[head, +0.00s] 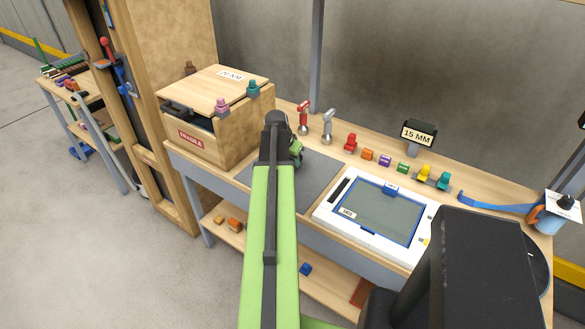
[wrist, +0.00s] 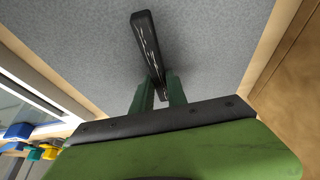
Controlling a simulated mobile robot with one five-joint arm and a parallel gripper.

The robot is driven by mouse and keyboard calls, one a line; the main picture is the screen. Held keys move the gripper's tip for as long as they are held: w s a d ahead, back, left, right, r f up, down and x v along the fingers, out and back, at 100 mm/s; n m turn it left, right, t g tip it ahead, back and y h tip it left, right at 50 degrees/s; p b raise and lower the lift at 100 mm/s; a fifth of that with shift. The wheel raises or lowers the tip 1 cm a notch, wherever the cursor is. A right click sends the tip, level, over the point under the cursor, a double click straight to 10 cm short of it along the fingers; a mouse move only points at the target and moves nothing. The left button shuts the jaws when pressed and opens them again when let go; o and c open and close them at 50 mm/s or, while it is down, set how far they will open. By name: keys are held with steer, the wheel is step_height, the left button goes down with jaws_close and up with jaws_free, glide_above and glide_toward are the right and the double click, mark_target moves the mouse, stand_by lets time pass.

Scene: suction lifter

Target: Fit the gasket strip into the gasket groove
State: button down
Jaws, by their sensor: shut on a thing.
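My gripper (wrist: 160,92) is shut on a black strip, taken to be the gasket strip (wrist: 147,40), in the wrist view. The strip points away from the fingers above a grey mat. In the head view my gripper (head: 297,152) is over the grey mat, mostly behind my arm, and the strip cannot be made out there. A white frame (head: 322,213) with a blue inner rim and a grey pane lies right of the mat. A dark elongated slot (head: 340,190) on its left side looks like the gasket groove; its depth cannot be told.
A wooden crate (head: 233,139) stands left of the grey mat (head: 318,178). Along the bench back stand a red tool (head: 304,117), a grey tool (head: 327,126), several coloured clamps and a "15 MM" sign (head: 418,134). A blue cup (head: 560,215) is far right.

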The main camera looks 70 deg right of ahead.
steer(key=shift+f, duration=0.5)
steer(key=c, duration=1.3)
jaws_free()
steer(key=shift+r+p, duration=0.35)
steer(key=shift+p, duration=0.05)
steer(key=p+v, duration=1)
steer(key=v, duration=0.1)
steer(key=shift+a+r+p, duration=0.15)
steer(key=shift+r+p, duration=0.15)
steer(key=shift+p, duration=0.05)
